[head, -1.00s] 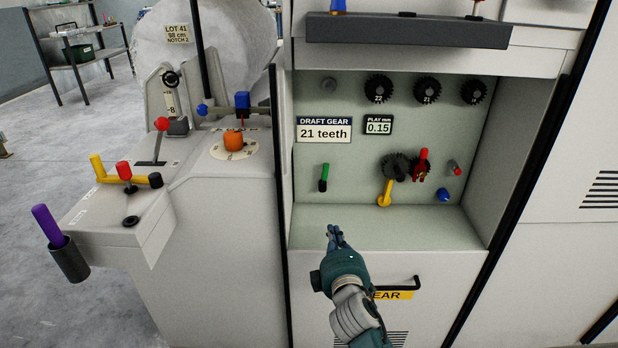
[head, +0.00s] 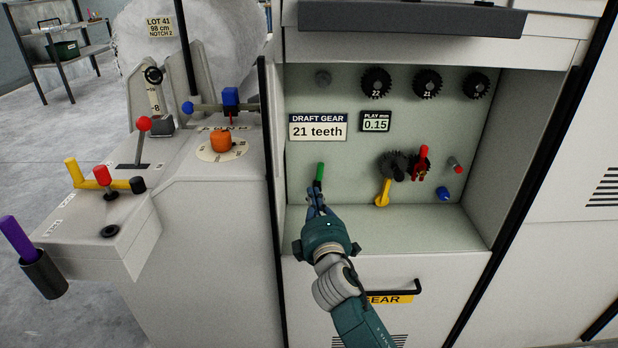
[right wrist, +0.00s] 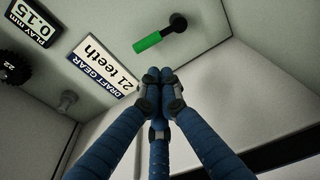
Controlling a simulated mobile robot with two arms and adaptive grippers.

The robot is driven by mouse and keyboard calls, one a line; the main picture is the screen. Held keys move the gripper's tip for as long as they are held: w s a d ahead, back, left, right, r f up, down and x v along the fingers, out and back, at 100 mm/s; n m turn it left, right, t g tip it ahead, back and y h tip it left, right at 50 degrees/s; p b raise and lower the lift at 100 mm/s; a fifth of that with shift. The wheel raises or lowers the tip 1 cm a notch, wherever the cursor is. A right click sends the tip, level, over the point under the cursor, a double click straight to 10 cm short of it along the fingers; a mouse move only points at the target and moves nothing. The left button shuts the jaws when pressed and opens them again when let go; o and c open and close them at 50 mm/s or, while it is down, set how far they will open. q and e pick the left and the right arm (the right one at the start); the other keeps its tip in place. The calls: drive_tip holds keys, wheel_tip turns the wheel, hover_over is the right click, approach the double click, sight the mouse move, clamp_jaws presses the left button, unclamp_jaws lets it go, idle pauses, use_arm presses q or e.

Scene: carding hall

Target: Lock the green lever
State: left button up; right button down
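The green lever (head: 319,172) is on the pale back wall of the recess, below the draft gear sign. Its green grip points up in the head view. My right gripper (head: 315,194) is just below and in front of it, and its fingers hide the lever's lower dark end. In the right wrist view the green lever (right wrist: 147,42) and its dark pivot lie beyond the fingertips. There the fingers of my right gripper (right wrist: 160,78) are drawn together with nothing between them. I see a gap to the lever in that view. My left gripper is not in view.
A yellow lever (head: 383,193), a red-handled part (head: 421,163) and a blue knob (head: 443,193) are to the right in the recess. Gears hang along the top. The recess floor (head: 430,228) is clear. A black drawer handle (head: 414,290) juts out below.

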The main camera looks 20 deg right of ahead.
sight(319, 176)
drive_tip(key=w, duration=0.5)
drive_tip(key=w+d+b, duration=0.1)
drive_tip(key=w, duration=0.2)
drive_tip(key=shift+d+r, duration=0.1)
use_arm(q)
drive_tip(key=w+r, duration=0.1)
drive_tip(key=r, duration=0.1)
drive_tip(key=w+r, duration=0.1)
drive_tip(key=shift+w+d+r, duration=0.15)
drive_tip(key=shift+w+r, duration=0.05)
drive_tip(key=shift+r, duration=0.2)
use_arm(e)
drive_tip(key=shift+w, duration=0.3)
drive_tip(key=shift+d, duration=0.15)
